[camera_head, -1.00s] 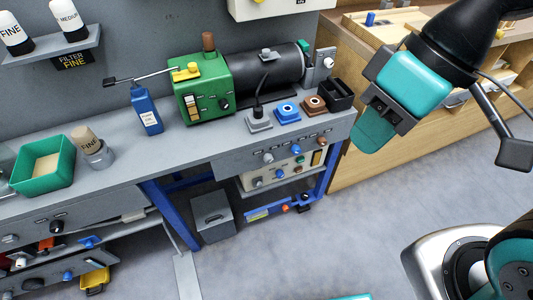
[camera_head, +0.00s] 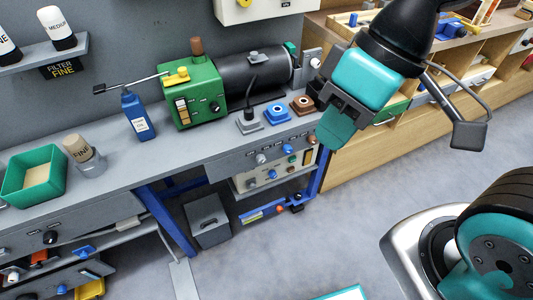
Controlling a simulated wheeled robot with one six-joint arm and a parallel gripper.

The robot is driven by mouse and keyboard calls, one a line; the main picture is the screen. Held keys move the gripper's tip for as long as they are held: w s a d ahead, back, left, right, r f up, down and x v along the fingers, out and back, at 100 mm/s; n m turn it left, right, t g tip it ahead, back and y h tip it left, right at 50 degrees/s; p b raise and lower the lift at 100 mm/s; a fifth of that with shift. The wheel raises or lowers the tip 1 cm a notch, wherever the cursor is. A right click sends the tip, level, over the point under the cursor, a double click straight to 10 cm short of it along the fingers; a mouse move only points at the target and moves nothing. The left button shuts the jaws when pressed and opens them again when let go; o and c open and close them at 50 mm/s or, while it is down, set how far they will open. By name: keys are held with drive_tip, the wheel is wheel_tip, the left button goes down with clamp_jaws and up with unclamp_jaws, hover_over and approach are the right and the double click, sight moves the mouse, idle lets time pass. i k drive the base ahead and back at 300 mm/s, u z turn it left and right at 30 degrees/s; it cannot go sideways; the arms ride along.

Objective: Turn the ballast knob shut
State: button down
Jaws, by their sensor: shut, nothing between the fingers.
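A green vacuum pump (camera_head: 204,88) with a black motor cylinder stands at the back of the grey bench. A small black knob (camera_head: 214,107) is on its front face, and a yellow knob (camera_head: 178,77) sits on its top. I cannot tell from any label which is the ballast knob. My gripper (camera_head: 334,128) is shut and empty, with teal fingers pointing down. It hangs in front of the bench's right end, well to the right of the pump and apart from it.
Grey, blue (camera_head: 277,113) and brown pads stand in front of the motor, the grey one with a black upright. A blue bottle (camera_head: 137,118) stands left of the pump under a lever arm. A green tray (camera_head: 33,176) and a jar (camera_head: 82,153) are further left.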

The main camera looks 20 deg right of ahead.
sight(272, 174)
drive_tip(key=u, duration=1.15)
drive_tip(key=i, duration=0.35)
drive_tip(key=z, duration=2.3)
drive_tip(key=k, duration=1.3)
drive_tip(key=z, duration=0.25)
drive_tip(key=i, duration=0.85)
drive_tip(key=u, duration=0.1)
